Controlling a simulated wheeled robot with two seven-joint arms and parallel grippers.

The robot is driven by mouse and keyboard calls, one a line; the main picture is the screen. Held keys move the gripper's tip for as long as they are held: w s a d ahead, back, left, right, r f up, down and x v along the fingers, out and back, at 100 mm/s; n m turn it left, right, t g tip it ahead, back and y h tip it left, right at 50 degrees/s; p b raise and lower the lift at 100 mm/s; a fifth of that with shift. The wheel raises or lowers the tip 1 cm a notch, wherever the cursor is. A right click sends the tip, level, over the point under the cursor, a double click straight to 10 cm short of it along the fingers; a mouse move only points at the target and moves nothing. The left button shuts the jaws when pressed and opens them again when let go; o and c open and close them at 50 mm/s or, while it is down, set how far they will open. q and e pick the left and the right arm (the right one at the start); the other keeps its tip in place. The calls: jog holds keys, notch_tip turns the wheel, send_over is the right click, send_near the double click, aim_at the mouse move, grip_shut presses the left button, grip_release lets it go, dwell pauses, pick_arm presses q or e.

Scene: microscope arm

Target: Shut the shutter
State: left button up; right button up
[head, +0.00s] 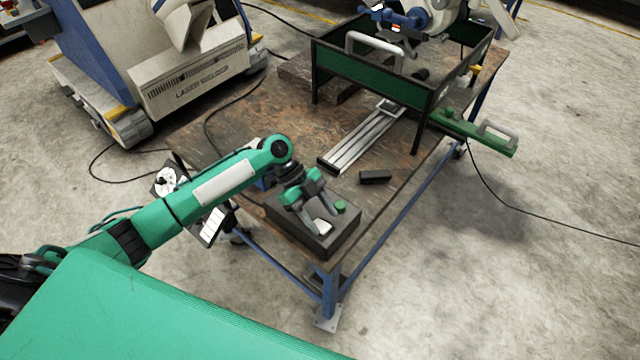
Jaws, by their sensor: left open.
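A dark box (292,231) with a green round button (340,207) and a white part (323,227) on top sits at the near corner of the table. My left gripper (318,218) is open, pointing down just over this box, its fingers near the white part. I cannot tell whether they touch it. A green-panelled frame (360,69) with a grey handle (374,46) stands at the back of the table. A green slide (470,131) with a grey handle (497,132) sticks out past the table's right edge. Which part is the shutter is not clear. My right gripper is out of view.
The worn brown table (240,122) has blue legs. A metal rail (362,138) and a small black block (375,177) lie on it. A blue and white arm (400,20) is above the frame. A beige machine (190,72) stands left. Cables cross the floor.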

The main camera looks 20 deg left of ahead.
aim_at(320, 225)
pick_arm(q)
notch_tip(320, 225, up, 18)
jog(key=b, duration=0.3)
jog(key=shift+f+b, duration=0.25)
jog(key=shift+b, duration=0.05)
